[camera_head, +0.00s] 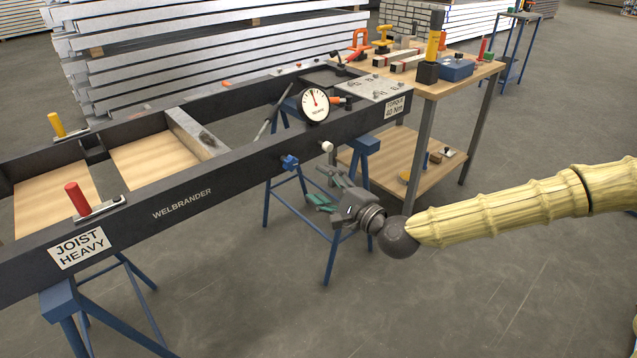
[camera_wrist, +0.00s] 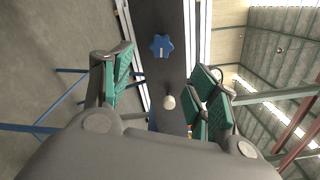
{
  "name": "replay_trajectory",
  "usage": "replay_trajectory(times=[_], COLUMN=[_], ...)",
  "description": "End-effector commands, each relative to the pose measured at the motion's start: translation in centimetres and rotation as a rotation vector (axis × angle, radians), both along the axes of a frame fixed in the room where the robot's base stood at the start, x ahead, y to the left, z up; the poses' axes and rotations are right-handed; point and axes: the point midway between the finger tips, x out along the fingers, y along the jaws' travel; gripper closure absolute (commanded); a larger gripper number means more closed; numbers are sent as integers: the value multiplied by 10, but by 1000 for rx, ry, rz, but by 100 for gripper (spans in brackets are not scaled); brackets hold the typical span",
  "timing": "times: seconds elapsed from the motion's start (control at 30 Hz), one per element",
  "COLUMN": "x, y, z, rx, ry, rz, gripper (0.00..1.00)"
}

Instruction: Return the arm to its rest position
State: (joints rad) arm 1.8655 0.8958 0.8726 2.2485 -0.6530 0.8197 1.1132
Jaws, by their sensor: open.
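My gripper (camera_head: 326,190) is at the end of my bamboo-like arm, right of centre in the head view. It is in front of the near beam of the dark container frame (camera_head: 232,183), close to a white knob (camera_head: 327,147) and a blue knob (camera_head: 290,162). In the wrist view my gripper (camera_wrist: 160,88) has its green-padded fingers spread wide apart with nothing held. The white knob (camera_wrist: 169,102) and the blue star-shaped knob (camera_wrist: 162,45) show between the fingers on the dark beam. I cannot tell the exact gap between fingers and beam.
Blue trestles (camera_head: 333,250) hold up the frame. A round gauge (camera_head: 314,104) and a red-handled clamp (camera_head: 78,198) sit on the near beam. A wooden workbench (camera_head: 455,83) with tools stands behind my gripper. The floor (camera_head: 470,290) at the front right is clear.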

Motion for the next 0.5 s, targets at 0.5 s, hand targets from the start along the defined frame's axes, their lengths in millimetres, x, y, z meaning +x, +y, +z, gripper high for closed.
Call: replay_trajectory(times=[0.5], x=[-24], y=[23], z=[-52], rx=[-108], ry=[59], rz=[50], gripper=[41])
